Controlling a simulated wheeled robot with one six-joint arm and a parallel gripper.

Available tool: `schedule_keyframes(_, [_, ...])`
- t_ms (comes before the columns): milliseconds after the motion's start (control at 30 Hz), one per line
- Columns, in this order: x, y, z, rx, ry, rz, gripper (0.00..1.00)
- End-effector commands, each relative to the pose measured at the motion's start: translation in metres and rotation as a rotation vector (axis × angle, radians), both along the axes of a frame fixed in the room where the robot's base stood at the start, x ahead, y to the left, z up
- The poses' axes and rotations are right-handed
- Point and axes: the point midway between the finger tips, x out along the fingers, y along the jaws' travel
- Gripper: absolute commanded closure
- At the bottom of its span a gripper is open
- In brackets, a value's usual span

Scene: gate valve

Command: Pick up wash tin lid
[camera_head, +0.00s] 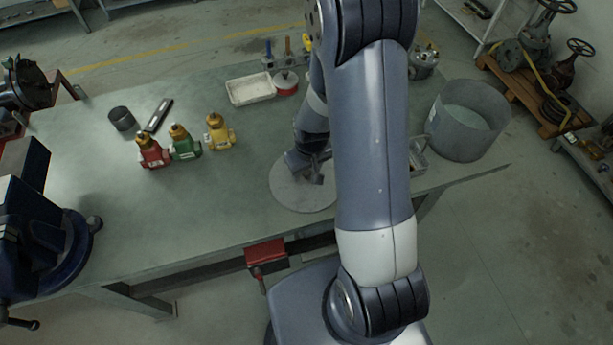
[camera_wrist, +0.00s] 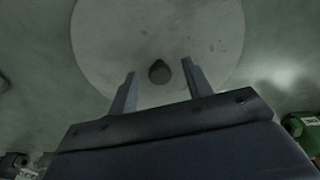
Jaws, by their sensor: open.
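The wash tin lid (camera_head: 290,192) is a pale grey round disc lying flat on the green workbench, near its front edge in the head view. My gripper (camera_head: 316,176) is over the lid in the head view, partly hidden by my arm. In the wrist view my gripper (camera_wrist: 160,84) is open, with one finger on each side of the knob. No contact between fingers and knob is visible. The exact height above the lid cannot be told.
The workbench (camera_head: 100,220) is clear left of the lid. Red (camera_head: 152,153), green (camera_head: 183,146) and yellow (camera_head: 217,133) valves stand at mid-left. A white tray (camera_head: 250,90) and a red tin (camera_head: 286,84) are behind. A grey tub (camera_head: 468,122) stands right; a blue vise (camera_head: 35,225) is left.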

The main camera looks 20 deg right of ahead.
Motion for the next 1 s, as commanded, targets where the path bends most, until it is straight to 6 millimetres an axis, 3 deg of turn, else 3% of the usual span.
schedule_keyframes(167, [0.0001, 0.0, 0.0, 0.0, 0.0, 0.0, 0.52])
schedule_keyframes(733, [0.0, 0.0, 0.0002, 0.0, 0.0, 0.0, 0.99])
schedule_keyframes(1000, [0.0001, 0.0, 0.0005, 0.0, -0.001, 0.0, 1.0])
